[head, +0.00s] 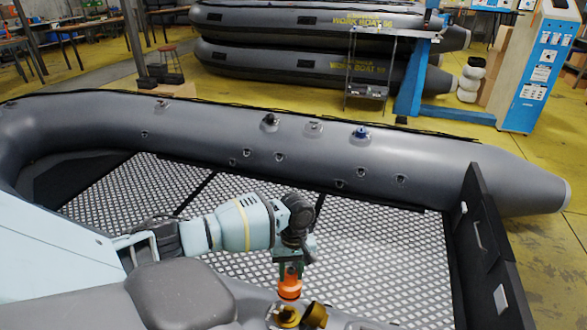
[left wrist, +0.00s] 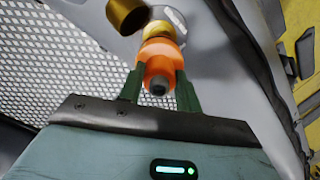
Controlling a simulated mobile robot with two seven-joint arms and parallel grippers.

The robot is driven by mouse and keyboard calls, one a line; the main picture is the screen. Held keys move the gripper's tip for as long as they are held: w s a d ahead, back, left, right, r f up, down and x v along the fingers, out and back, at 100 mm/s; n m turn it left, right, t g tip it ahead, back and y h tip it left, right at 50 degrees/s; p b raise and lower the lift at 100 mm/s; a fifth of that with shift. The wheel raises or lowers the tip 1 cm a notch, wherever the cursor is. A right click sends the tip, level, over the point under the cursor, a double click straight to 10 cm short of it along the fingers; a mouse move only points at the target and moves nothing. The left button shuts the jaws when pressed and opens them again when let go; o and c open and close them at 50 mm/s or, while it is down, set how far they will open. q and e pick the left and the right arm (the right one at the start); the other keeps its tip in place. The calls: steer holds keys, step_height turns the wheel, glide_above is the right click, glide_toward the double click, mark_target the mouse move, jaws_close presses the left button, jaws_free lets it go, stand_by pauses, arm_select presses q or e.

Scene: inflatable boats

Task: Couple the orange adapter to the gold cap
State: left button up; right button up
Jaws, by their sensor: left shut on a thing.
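My left gripper (head: 289,262) points down over the near tube of the boat and is shut on the orange adapter (head: 290,284). In the left wrist view the green fingers hold the orange adapter (left wrist: 161,58) from both sides. The gold cap (head: 315,314) stands open and tilted just right of and below the adapter; it shows at the top of the left wrist view (left wrist: 127,14). A gold fitting (head: 286,317) sits on the tube below the adapter, beside the cap. Whether adapter and fitting touch, I cannot tell. My right gripper is not in view.
The grey far tube (head: 330,150) carries several valves, one with a blue top (head: 361,133). The patterned boat floor (head: 385,250) is clear behind the gripper. A dark transom board (head: 487,255) stands at the right. Stacked boats and a blue-and-white post (head: 537,70) are farther back.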

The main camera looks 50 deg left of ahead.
mark_target(290, 286)
arm_select(q)
steer(key=shift+s+f+b, duration=0.25)
steer(key=shift+f+b, duration=0.95)
steer(key=shift+f, duration=0.1)
steer(key=shift+s+d+f+b, duration=0.1)
steer(key=shift+f+b, duration=0.5)
steer(key=shift+b, duration=0.05)
steer(key=shift+s+d+f+b, duration=0.1)
steer(key=shift+f+b, duration=0.45)
steer(key=shift+b, duration=0.05)
steer(key=shift+p, duration=0.7)
steer(key=shift+d+f, duration=0.1)
steer(key=shift+f, duration=0.05)
steer(key=shift+s+f, duration=0.2)
steer(key=shift+f, duration=0.85)
steer(key=shift+d, duration=0.1)
